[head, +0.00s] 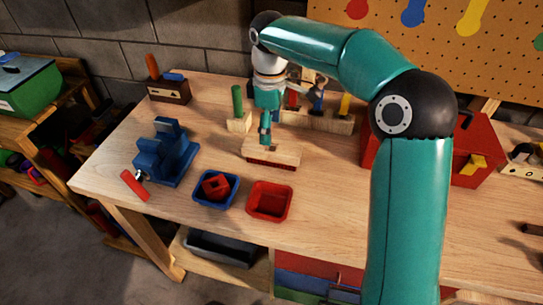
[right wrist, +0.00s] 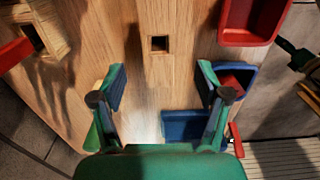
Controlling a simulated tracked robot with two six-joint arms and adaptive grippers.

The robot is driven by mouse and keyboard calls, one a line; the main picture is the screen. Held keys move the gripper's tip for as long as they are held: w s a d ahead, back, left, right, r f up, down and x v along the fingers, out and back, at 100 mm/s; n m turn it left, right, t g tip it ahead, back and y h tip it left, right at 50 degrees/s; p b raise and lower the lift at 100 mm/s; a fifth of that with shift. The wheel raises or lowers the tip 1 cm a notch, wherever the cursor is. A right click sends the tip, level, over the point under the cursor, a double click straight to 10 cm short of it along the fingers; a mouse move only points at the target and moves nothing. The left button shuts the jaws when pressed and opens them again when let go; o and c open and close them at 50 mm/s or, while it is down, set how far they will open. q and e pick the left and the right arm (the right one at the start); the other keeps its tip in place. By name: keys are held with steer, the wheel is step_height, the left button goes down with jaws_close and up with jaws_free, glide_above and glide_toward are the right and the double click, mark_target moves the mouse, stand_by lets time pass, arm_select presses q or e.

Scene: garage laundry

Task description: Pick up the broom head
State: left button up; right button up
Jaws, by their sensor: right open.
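The broom head (head: 272,153) is a pale wooden block with red bristles along its lower edge, lying on the workbench. In the right wrist view its wooden top (right wrist: 160,20), with a square dark hole, shows beyond my fingers. My right gripper (head: 267,132) points down just above the block. In the right wrist view my right gripper (right wrist: 162,78) is open, with nothing held between its two fingers. Whether a finger touches the block cannot be told. My left gripper is not in view.
A red tray (head: 269,212) and a blue tray (head: 203,200) holding a red piece stand in front. A blue vise (head: 165,155) is at left. Behind are a wooden block with a green handle (head: 238,102) and a rack (head: 330,125). A red toolbox (head: 478,140) stands at right.

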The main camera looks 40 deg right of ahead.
mark_target(272, 149)
steer(key=shift+f, duration=0.9)
steer(key=shift+d+f, duration=0.2)
steer(key=shift+f, duration=3)
steer(key=shift+c, duration=0.2)
steer(key=c, duration=1.3)
steer(key=shift+c, duration=0.2)
steer(key=shift+r, duration=0.15)
